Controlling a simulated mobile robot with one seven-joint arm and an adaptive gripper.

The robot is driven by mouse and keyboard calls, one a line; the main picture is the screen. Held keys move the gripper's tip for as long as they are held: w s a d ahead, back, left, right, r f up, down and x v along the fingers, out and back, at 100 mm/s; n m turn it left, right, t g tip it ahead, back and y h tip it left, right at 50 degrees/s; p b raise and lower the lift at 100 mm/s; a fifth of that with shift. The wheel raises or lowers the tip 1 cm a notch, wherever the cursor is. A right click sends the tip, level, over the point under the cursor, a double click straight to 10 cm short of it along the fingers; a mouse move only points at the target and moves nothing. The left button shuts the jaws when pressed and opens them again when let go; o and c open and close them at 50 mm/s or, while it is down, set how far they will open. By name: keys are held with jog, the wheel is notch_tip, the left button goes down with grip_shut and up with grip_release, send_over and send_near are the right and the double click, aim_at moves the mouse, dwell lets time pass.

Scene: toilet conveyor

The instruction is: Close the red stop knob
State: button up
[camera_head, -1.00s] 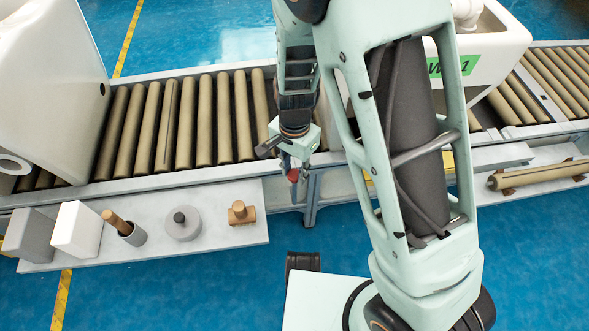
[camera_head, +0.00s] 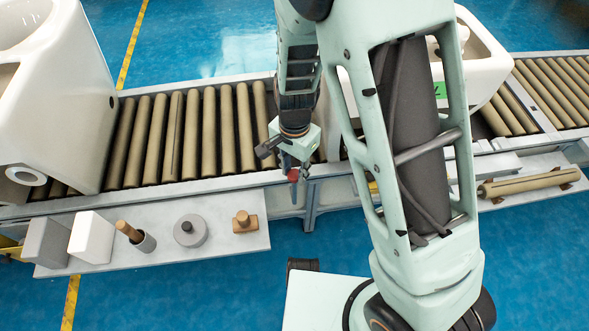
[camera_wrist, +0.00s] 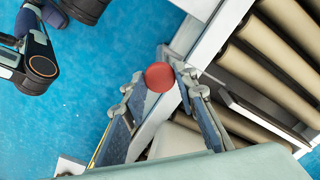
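The red stop knob (camera_wrist: 160,77) is round and shows in the wrist view between the tips of my gripper (camera_wrist: 161,85). One finger is on each side, with a small gap at the left fingertip; the right fingertip is very near or touching. In the head view my gripper (camera_head: 291,172) points down at the conveyor's front edge. The knob shows there as a small red spot (camera_head: 293,175) at the fingers, partly hidden by them. My fingers look parted around it; whether they press on it is not clear.
A roller conveyor (camera_head: 190,135) runs across, with a white toilet (camera_head: 60,100) at left and another white ceramic piece (camera_head: 490,60) at right. A grey shelf (camera_head: 150,255) holds several small items left of my gripper. Blue floor in front is largely clear.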

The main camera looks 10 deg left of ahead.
jog(key=o, duration=0.4)
notch_tip(320, 180, up, 12)
jog(key=shift+f, duration=0.1)
dwell(0.5)
dwell(0.3)
